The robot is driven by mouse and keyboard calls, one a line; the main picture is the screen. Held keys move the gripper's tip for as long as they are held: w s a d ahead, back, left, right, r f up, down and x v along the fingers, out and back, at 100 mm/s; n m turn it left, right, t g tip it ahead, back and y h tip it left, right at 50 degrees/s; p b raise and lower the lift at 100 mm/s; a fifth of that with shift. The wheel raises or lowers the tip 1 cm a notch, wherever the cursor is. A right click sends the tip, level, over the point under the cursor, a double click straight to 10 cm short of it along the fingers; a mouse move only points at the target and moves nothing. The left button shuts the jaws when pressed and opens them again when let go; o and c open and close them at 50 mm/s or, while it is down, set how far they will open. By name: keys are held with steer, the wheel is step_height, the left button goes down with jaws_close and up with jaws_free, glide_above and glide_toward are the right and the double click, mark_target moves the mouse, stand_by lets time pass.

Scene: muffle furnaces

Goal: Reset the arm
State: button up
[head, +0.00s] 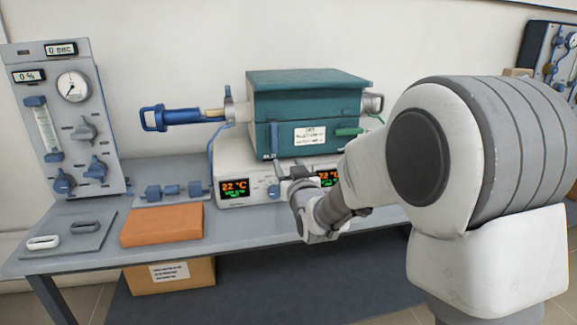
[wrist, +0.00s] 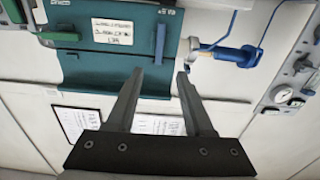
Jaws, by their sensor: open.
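My arm reaches in from the right in the head view, and my gripper (head: 290,172) is in front of the furnace's control base. In the wrist view my gripper (wrist: 160,76) shows two grey fingers spread apart with nothing between them. The teal muffle furnace (head: 308,90) stands on the white control base (head: 232,165), which has two displays reading 22 °C. In the wrist view the teal furnace (wrist: 90,65) appears beyond the fingers, with a white label and a green handle. My arm hides the right part of the base.
A grey gauge panel (head: 62,115) stands at the left of the table (head: 230,225). An orange block (head: 162,225) and a plate with two handles (head: 70,240) lie in front. A blue-handled tube (head: 180,116) sticks out left of the furnace. A cardboard box (head: 170,275) is under the table.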

steer(key=s+d+f+m+g+h, duration=0.15)
steer(key=s+d+g, duration=0.35)
steer(key=s, duration=0.7)
steer(key=s+d+m+g+h, duration=0.1)
steer(key=s+d+g+h, duration=0.15)
steer(key=s+d, duration=0.75)
steer(key=s+d+f+m+g+h, duration=0.1)
steer(key=s+d+g, duration=0.25)
steer(key=s, duration=1.15)
step_height(320, 180, up, 22)
steer(key=a+p, duration=0.1)
steer(key=p, duration=2.1)
steer(key=shift+s+f+g, duration=0.15)
steer(key=shift+g, duration=0.25)
